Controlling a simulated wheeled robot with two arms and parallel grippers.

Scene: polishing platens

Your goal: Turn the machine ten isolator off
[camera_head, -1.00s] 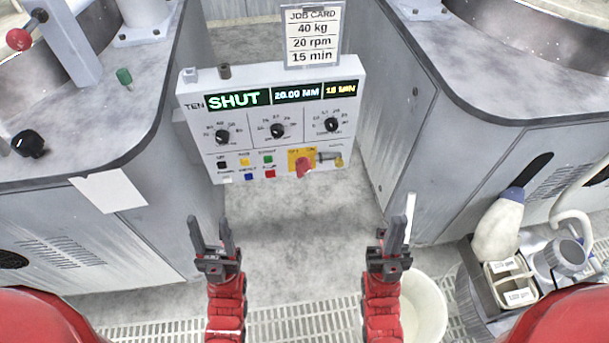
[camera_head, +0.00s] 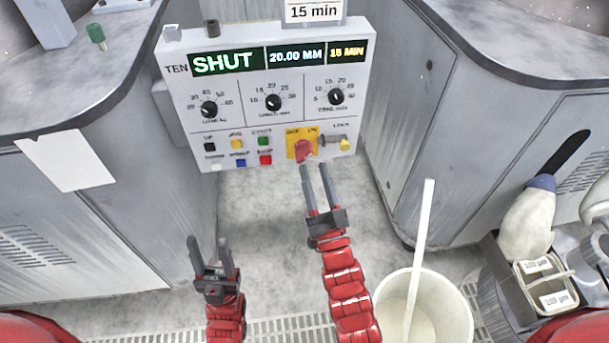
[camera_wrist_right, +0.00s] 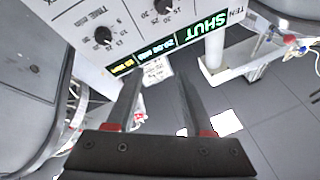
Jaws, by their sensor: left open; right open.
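The machine ten control panel (camera_head: 190,128) stands between two grey machines, with a lit display (camera_head: 228,61) reading SHUT, 20.00 MM and 15 MIN. The isolator is a red rotary handle (camera_head: 304,150) on a yellow plate at the panel's lower right. My right gripper (camera_head: 315,168) is open and empty, its fingertips just below the red handle in the picture; I cannot tell if they touch. In the right wrist view its two fingers (camera_wrist_right: 155,100) are apart, and the red handle is not visible there. My left gripper (camera_head: 208,242) is open and empty, low at the left.
A small grey and yellow lock fitting (camera_head: 343,143) sits right of the isolator. Coloured buttons (camera_head: 238,150) lie to its left and dials (camera_head: 273,103) above. A white bucket (camera_head: 450,310) with a stick stands at the lower right. Floor below the panel is clear.

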